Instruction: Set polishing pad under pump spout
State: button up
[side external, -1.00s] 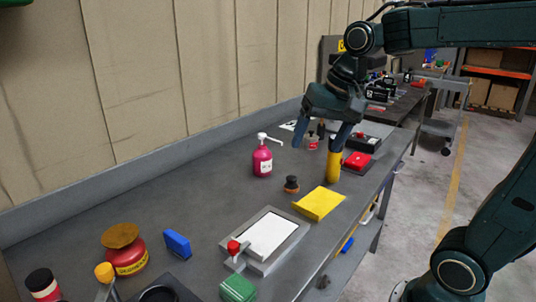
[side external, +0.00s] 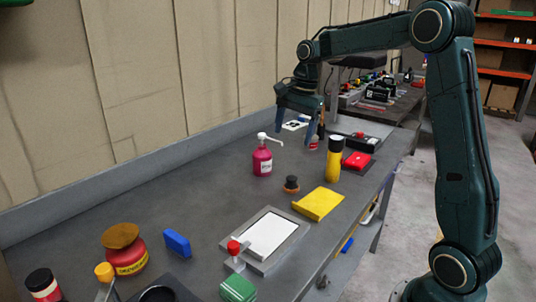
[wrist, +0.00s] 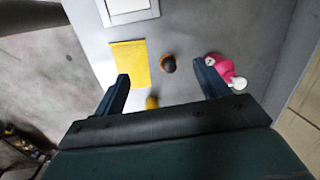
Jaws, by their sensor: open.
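The polishing pad, a small round orange piece with a black knob on top (side external: 291,184), sits on the grey bench to the right of and nearer than the pump bottle. It also shows in the wrist view (wrist: 168,64). The pink pump bottle (side external: 262,161) stands upright, its white spout (side external: 271,139) pointing right. The bottle shows at the right in the wrist view (wrist: 222,68), partly behind a finger. The pad is apart from the bottle and not under the spout. My gripper (side external: 294,137) is open and empty, above the bench beyond the pad.
A yellow cloth or block (side external: 319,203) lies right of the pad. A yellow can with a black cap (side external: 334,160) stands behind it. A white-topped grey plate (side external: 266,235) lies in front. A red item (side external: 357,160) is at the right. Bare bench lies left of the bottle.

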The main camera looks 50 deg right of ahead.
aim_at(292, 177)
jog(key=w+d+f+m+g, duration=0.1)
jog(key=w+d+f+m, duration=0.3)
jog(key=d+f, duration=0.4)
jog(key=shift+d+m+y, duration=0.3)
jog(key=shift+d+m, duration=0.4)
jog(key=shift+d, duration=0.05)
jog(key=shift+w+a+f, duration=0.1)
jog(key=shift+a+f, duration=0.25)
jog(key=shift+f, duration=1.9)
jog(key=shift+w+a+f, duration=0.15)
jog(key=shift+a+f, duration=0.15)
jog(key=shift+f, duration=2)
jog(key=shift+w+a+f, duration=0.1)
jog(key=shift+a+f, duration=0.25)
jog(key=shift+f, duration=1.9)
jog(key=c, duration=1)
